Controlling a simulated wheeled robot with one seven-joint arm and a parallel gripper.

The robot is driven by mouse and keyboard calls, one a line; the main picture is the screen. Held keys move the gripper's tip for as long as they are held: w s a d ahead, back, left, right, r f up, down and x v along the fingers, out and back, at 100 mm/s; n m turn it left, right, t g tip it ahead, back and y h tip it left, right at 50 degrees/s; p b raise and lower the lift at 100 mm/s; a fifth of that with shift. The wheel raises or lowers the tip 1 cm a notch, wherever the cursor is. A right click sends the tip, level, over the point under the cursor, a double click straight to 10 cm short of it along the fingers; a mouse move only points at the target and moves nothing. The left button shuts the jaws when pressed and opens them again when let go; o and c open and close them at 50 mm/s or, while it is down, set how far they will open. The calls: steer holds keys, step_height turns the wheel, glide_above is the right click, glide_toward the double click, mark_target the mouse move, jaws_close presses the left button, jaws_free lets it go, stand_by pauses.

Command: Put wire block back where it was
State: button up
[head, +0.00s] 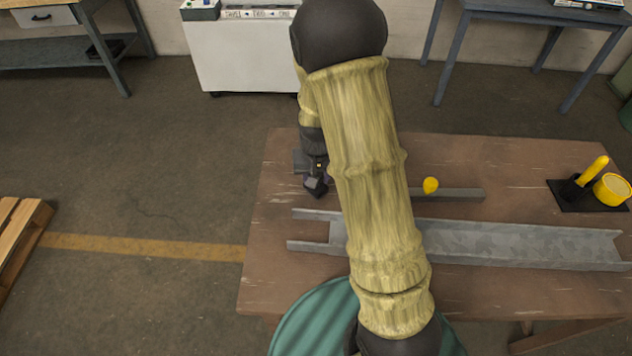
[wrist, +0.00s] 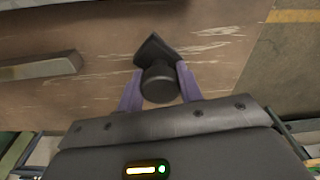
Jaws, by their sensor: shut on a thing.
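My gripper (wrist: 160,76) has its two purple fingers closed on either side of a dark piece with a round black knob and an angular end, which seems to be the wire block (wrist: 161,84). In the head view my gripper (head: 317,178) is small and partly hidden by my arm, over the left back part of the brown table (head: 285,215). The dark block (head: 315,187) shows at its tip. I cannot tell whether the block touches the tabletop.
A grey bar (head: 455,194) with a yellow knob (head: 430,186) lies right of my arm. A long grey metal channel (head: 520,242) runs across the table front, partly behind my arm. A black stand (head: 590,198) with yellow items is at the right. The table's left end looks mostly clear.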

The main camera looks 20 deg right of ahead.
steer(key=shift+f, duration=1.4)
steer(key=shift+f, duration=0.2)
steer(key=o, duration=1)
steer(key=shift+o, duration=0.2)
steer(key=shift+r, duration=0.1)
steer(key=r, duration=0.4)
steer(key=s+r, duration=0.1)
steer(key=r, duration=0.7)
steer(key=shift+s+a, duration=0.1)
steer(key=shift+s, duration=0.15)
